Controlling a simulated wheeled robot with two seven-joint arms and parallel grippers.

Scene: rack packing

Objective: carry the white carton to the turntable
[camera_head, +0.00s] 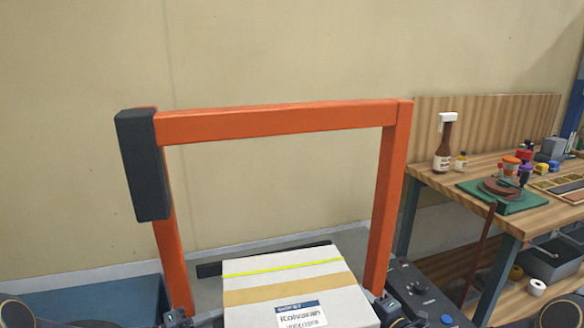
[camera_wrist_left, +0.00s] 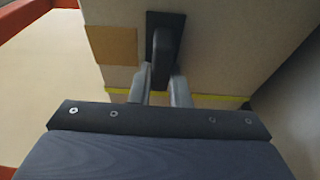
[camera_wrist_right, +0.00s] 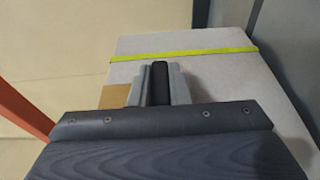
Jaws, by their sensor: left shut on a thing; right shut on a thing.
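The white carton (camera_head: 292,287) is low in the middle of the head view, with a yellow-green strap, a tan tape band and a printed label. In the left wrist view my left gripper (camera_wrist_left: 161,80) is shut on a black handle (camera_wrist_left: 167,45) on the carton's side (camera_wrist_left: 225,45). In the right wrist view my right gripper (camera_wrist_right: 161,84) is shut on another dark handle on the carton (camera_wrist_right: 215,75). In the head view the grippers show only in part beside the carton, the left one (camera_head: 180,316) at its left. I cannot make out the turntable for sure.
An orange frame (camera_head: 275,121) with a dark block (camera_head: 144,165) stands around and behind the carton. A dark console (camera_head: 425,297) is close at right. A wooden workbench (camera_head: 450,180) holds bottles, jars and a green board (camera_head: 500,196). A blue surface (camera_head: 90,297) lies at lower left.

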